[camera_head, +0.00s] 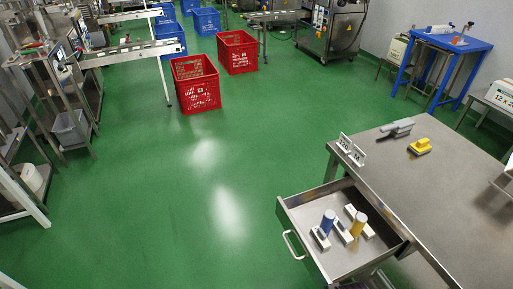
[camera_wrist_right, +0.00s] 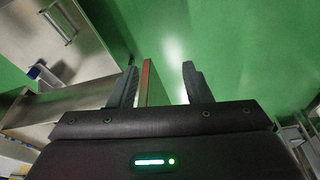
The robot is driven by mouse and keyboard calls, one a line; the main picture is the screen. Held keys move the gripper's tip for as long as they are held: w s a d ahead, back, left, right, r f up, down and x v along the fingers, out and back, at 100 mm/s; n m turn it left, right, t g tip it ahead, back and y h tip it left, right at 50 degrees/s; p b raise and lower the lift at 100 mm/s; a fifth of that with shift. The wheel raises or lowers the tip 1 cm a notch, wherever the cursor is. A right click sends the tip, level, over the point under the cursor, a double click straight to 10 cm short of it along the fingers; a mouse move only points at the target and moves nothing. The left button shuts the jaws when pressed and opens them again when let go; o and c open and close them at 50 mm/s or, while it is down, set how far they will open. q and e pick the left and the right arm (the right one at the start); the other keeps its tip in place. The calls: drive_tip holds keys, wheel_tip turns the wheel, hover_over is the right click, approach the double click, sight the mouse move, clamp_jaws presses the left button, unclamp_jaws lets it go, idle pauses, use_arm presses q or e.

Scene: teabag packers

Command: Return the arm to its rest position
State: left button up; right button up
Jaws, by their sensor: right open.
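My right gripper (camera_wrist_right: 160,85) shows in the right wrist view with its two dark fingers apart. Nothing is between the fingers except a view of the green floor and a thin brown-edged strip close to the left finger; I cannot tell what that strip is. The drawer (camera_wrist_right: 88,55) and part of the steel table show to the left of the fingers. Neither of my arms shows in the head view, and my left gripper is in no view.
A steel table (camera_head: 450,195) stands at the right with its drawer (camera_head: 330,262) pulled open, holding stamps and blue and yellow cylinders. A grey tool (camera_head: 397,128) and a yellow one (camera_head: 420,147) lie on top. Red crates (camera_head: 196,92) stand behind.

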drive_tip(key=s+d+f+g, duration=0.1)
drive_tip(key=s+f, duration=0.3)
drive_tip(key=f, duration=0.6)
drive_tip(key=s+f, duration=0.3)
drive_tip(key=f, duration=0.7)
drive_tip(key=s+d+f, duration=0.3)
drive_tip(key=s+f, duration=0.9)
drive_tip(key=s, duration=0.4)
drive_tip(key=shift+g, duration=0.4)
drive_tip(key=shift+s, duration=0.1)
drive_tip(key=shift+c, duration=0.4)
